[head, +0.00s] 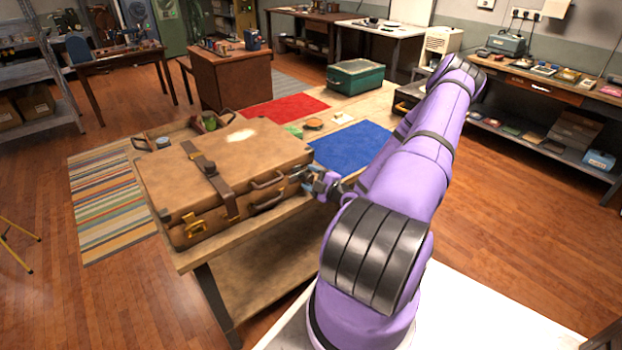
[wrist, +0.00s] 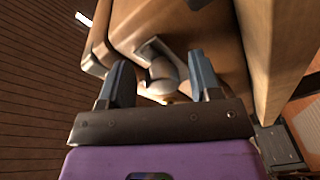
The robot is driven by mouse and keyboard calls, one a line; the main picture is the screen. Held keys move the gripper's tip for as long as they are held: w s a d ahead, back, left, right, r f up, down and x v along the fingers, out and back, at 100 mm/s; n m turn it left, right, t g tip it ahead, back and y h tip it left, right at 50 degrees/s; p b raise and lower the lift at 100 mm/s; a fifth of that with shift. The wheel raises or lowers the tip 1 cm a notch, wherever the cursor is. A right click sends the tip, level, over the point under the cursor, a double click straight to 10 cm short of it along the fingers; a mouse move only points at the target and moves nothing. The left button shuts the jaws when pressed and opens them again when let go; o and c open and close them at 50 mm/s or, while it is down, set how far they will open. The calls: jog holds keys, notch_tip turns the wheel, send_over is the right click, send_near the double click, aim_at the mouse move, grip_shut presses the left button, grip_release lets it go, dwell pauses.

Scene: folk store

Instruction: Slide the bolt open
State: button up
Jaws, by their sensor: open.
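A large brown suitcase (head: 225,165) lies flat and closed on a wooden table. My gripper (head: 313,187) is at its right front corner, with the arm reaching in from the right. In the wrist view my gripper (wrist: 159,60) is open, one finger on each side of a rounded grey metal piece (wrist: 163,76) on a brown surface. This looks like the bolt's knob, beside a pale metal plate (wrist: 150,47). I cannot tell whether the fingers touch it. The bolt is too small to make out in the head view, and its far end is hidden.
The suitcase has a brass clasp (head: 194,226), leather straps and handles along its front. The wooden table (head: 262,235) extends under and beyond it. A blue mat (head: 350,146) and a green box (head: 355,77) lie behind.

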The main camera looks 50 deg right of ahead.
jog(key=s, duration=1)
jog(key=shift+s+a, duration=0.35)
jog(key=shift+s, duration=0.05)
dwell(0.3)
jog(key=w+a+r+n+g+y, duration=0.4)
jog(key=a+r+n+g+y, duration=0.25)
jog(key=a+r+n, duration=0.8)
jog(key=w+a+r+n+g+y, duration=0.4)
jog(key=a+r+n+g, duration=0.5)
jog(key=n, duration=1)
jog(key=s+a+r+n+t+h, duration=0.1)
jog(key=s+a+r+n+h, duration=0.2)
jog(key=n, duration=0.6)
jog(key=s+a+r+n+t+h, duration=0.1)
jog(key=s+a+r+n+h, duration=0.2)
jog(key=s+r+n, duration=0.4)
jog(key=s+a+r+n+t+h, duration=0.1)
jog(key=s+a+r+n+h, duration=0.2)
jog(key=r+n, duration=0.7)
jog(key=shift+s+a+r+n, duration=0.3)
jog(key=shift+s+a, duration=0.4)
jog(key=shift+s, duration=0.45)
jog(key=shift+f+h, duration=0.1)
jog(key=shift+h, duration=0.15)
